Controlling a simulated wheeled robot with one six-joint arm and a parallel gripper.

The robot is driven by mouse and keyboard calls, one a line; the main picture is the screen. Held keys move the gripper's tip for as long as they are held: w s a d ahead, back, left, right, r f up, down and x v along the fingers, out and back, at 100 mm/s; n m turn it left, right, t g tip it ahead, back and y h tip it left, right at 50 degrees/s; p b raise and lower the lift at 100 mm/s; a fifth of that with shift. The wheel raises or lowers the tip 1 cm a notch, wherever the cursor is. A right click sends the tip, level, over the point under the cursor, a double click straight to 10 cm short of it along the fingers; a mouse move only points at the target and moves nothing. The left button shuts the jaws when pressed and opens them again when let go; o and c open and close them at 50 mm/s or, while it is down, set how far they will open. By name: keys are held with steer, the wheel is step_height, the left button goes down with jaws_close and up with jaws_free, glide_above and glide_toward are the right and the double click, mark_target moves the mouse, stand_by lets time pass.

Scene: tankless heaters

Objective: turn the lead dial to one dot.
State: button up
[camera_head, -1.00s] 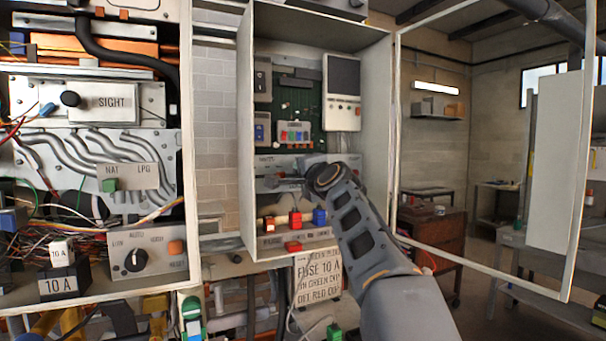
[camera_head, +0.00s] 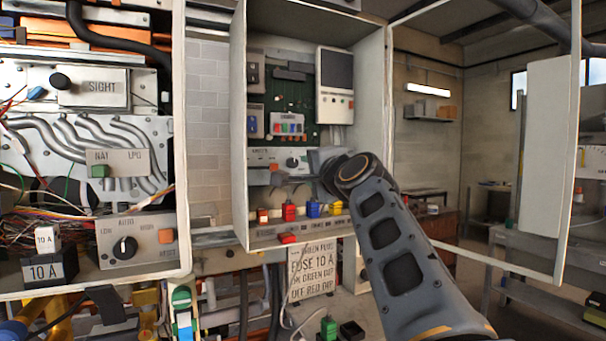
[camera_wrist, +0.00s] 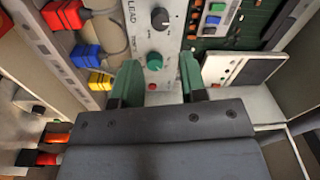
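The lead dial (camera_wrist: 160,18) is a dark round knob with a light pointer, on a pale panel (camera_wrist: 140,40) lettered LEAD at the top of the wrist view. The dial (camera_head: 292,162) also shows small in the head view. Its dot marks are too small to read. My gripper (camera_wrist: 158,64) has its two green fingers apart, with nothing held between them. In the head view my wrist hides part of the panel's right side.
Red, blue and yellow blocks (camera_wrist: 88,56) stand in a row left of my fingers. A white unit with a dark screen (camera_wrist: 243,68) is to their right. The cabinet's open door (camera_head: 545,160) stands right of my arm. A second heater (camera_head: 90,150) is at left.

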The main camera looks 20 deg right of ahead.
steer(key=shift+s+a+f+b, duration=0.15)
steer(key=shift+s+b, duration=0.25)
steer(key=shift+s, duration=1.85)
